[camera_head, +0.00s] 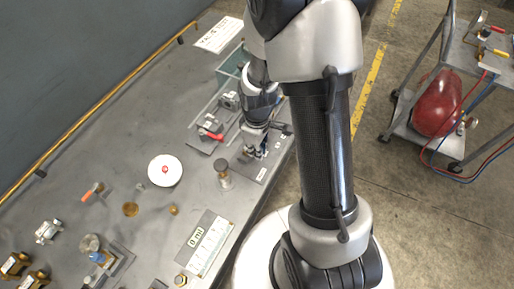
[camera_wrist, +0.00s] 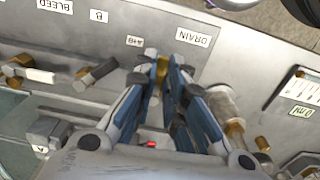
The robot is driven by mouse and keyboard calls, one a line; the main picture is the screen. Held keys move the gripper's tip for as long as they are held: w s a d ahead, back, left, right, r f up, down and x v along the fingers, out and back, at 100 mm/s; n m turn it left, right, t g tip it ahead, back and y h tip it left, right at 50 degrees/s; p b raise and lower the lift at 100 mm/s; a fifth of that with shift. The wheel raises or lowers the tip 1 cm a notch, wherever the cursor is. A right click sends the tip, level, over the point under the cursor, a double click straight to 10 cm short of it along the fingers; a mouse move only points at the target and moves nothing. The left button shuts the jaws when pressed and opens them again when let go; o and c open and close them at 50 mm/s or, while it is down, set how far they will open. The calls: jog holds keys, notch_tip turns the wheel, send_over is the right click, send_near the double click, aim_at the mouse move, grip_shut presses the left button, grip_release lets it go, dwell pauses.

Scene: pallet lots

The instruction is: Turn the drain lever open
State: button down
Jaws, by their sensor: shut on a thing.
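My gripper (camera_wrist: 163,82) points down at the manifold plate, its blue-padded fingers closed around a part below the DRAIN label (camera_wrist: 192,37). A brass bit (camera_wrist: 161,68) shows between the fingertips, and I take it as part of the drain lever. The fingers hide most of that lever, so its angle cannot be told. In the head view my gripper (camera_head: 256,150) is low over the plate near the table's right edge, partly behind my arm.
Left of my gripper in the wrist view are a white-handled lever (camera_wrist: 40,76) and a dark lever (camera_wrist: 97,74). A brass-ended cylindrical fitting (camera_wrist: 230,108) stands close on the right. In the head view, a red handle (camera_head: 211,134) and a white disc (camera_head: 165,171) are nearby.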

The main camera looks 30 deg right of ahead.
jog(key=c, duration=1.7)
grip_release()
jog(key=shift+o, duration=0.2)
notch_tip(320, 180, up, 12)
